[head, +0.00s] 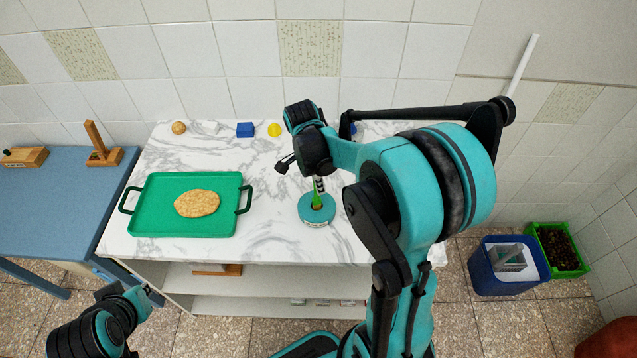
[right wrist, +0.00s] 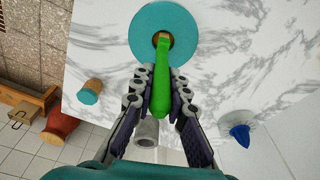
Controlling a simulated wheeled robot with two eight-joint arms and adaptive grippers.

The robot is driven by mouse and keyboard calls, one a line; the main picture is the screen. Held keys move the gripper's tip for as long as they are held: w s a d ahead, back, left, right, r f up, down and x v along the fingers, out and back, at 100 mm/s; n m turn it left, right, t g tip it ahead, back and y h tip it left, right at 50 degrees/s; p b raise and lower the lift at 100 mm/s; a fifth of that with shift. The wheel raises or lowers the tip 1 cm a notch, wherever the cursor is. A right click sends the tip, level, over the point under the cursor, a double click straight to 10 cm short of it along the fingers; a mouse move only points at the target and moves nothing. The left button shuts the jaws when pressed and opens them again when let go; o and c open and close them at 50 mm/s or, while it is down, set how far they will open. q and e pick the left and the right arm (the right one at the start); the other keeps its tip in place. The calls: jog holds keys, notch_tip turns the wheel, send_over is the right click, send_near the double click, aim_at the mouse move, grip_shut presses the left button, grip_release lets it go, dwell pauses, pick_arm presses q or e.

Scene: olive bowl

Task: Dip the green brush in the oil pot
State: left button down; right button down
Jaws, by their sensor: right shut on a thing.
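The green brush (head: 317,198) stands roughly upright at the teal oil pot (head: 314,216). In the right wrist view, the green brush handle (right wrist: 161,88) runs to the round opening of the teal pot (right wrist: 148,25), and its light-brown end is at or in that opening. How deep it reaches is hidden. My right gripper (head: 318,180) is shut on the brush above the pot; its fingers flank the handle in the wrist view (right wrist: 160,78). My left gripper (head: 142,291) is low at the left, off the counter's front; its jaws are too unclear to judge.
A green tray (head: 150,216) with a flatbread (head: 197,204) lies left of the pot on the marble counter (head: 270,235). A blue block (head: 245,130) and yellow piece (head: 274,130) are at the back. A blue table (head: 45,205) adjoins on the left; a blue bin (head: 485,275) stands right.

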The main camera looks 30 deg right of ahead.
jog(key=shift+r+p, duration=0.65)
jog(key=shift+r, duration=0.05)
jog(key=shift+r+p, duration=2.05)
jog(key=shift+r, duration=0.75)
jog(key=shift+f, duration=0.1)
